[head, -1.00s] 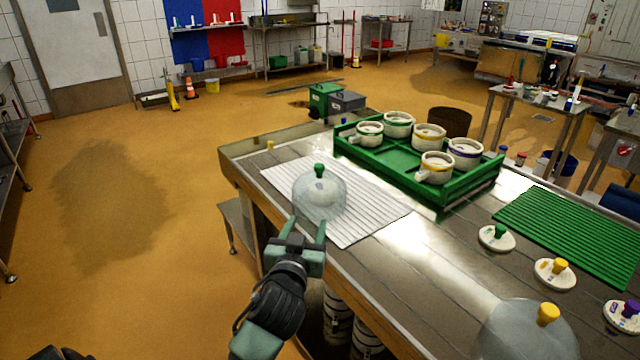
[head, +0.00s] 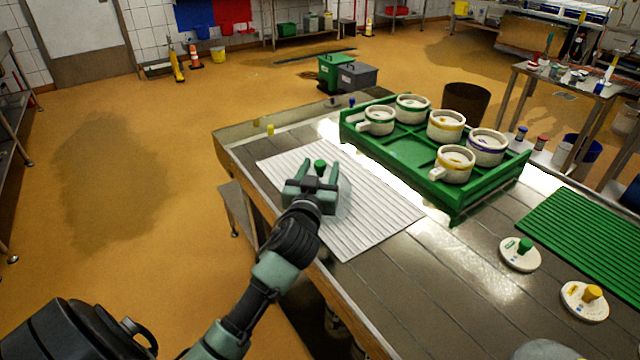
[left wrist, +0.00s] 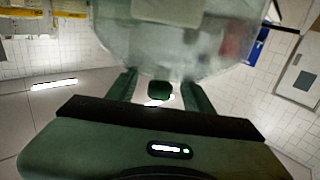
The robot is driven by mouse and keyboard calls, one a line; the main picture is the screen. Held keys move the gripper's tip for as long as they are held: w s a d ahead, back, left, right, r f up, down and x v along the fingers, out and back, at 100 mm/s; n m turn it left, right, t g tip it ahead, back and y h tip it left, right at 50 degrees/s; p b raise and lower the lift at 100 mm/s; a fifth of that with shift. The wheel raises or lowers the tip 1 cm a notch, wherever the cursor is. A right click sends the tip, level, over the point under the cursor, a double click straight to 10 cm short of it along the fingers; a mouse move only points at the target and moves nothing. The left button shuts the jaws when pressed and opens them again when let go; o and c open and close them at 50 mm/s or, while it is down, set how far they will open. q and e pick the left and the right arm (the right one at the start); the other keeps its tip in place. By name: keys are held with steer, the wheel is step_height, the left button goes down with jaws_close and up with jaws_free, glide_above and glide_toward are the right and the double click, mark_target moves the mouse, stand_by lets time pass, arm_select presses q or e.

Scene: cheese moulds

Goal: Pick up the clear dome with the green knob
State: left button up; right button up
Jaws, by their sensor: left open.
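The clear dome stands on the white ribbed mat (head: 375,222) at the table's left end, mostly hidden behind my left gripper in the head view. Its green knob (head: 320,165) shows between the fingertips. My left gripper (head: 318,171) is open, with a finger on either side of the knob. In the left wrist view the dome (left wrist: 180,40) fills the upper middle. Its knob (left wrist: 159,90) sits between the two open fingers (left wrist: 160,88); I cannot tell whether they touch it. My right gripper is not in view.
A green crate (head: 408,150) with several banded white moulds stands right of the mat. Lids with a green knob (head: 520,254) and a yellow knob (head: 585,300) lie nearer, by a green ribbed mat (head: 590,235). Another clear dome (head: 550,350) shows at the bottom edge.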

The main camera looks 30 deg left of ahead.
arm_select(q)
steer(key=shift+x, duration=1.55)
steer(key=shift+s, duration=0.1)
jaws_close()
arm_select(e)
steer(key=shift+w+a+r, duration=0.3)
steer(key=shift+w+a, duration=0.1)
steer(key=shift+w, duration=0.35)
arm_select(q)
step_height(320, 180, up, 20)
steer(key=p, duration=0.1)
steer(key=shift+p, duration=0.3)
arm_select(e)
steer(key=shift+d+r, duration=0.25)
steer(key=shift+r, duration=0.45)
